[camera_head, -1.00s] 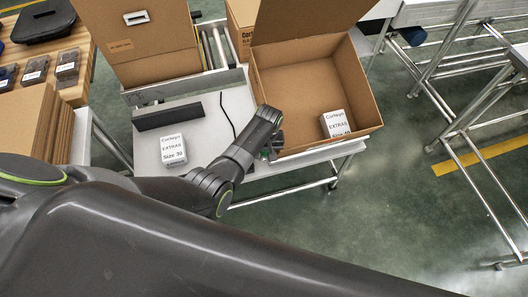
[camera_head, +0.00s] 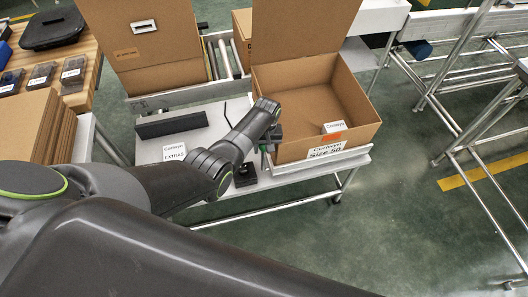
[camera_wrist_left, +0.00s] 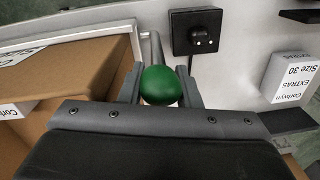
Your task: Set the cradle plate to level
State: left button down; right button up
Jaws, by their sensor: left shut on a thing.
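The cradle plate (camera_head: 345,157) is a light metal plate under the open carton (camera_head: 335,147) at the table's right end. It looks close to level, but I cannot tell whether it is exactly so. My left gripper (camera_head: 266,146) is at the carton's front left corner. In the left wrist view, the gripper (camera_wrist_left: 160,92) is shut on a green ball knob (camera_wrist_left: 160,84) at the end of a metal lever (camera_wrist_left: 158,48). In the head view the fingers and arm hide most of the knob. My right gripper is not in view.
A white box (camera_head: 334,127) sits inside the carton. Another white box (camera_head: 175,151) stands on the table, partly behind my arm. A black control box (camera_head: 245,175) is beside the lever. A black bar (camera_head: 171,124) lies behind. Floor is free at right.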

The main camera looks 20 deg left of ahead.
pick_arm(q)
jog(key=c, duration=1.4)
grip_release()
jog(key=shift+o, duration=0.2)
jog(key=shift+r, duration=0.4)
notch_tip(320, 180, up, 16)
jog(key=d+p, duration=0.1)
jog(key=p, duration=0.1)
jog(key=shift+w+r, duration=0.2)
jog(key=shift+r, duration=0.05)
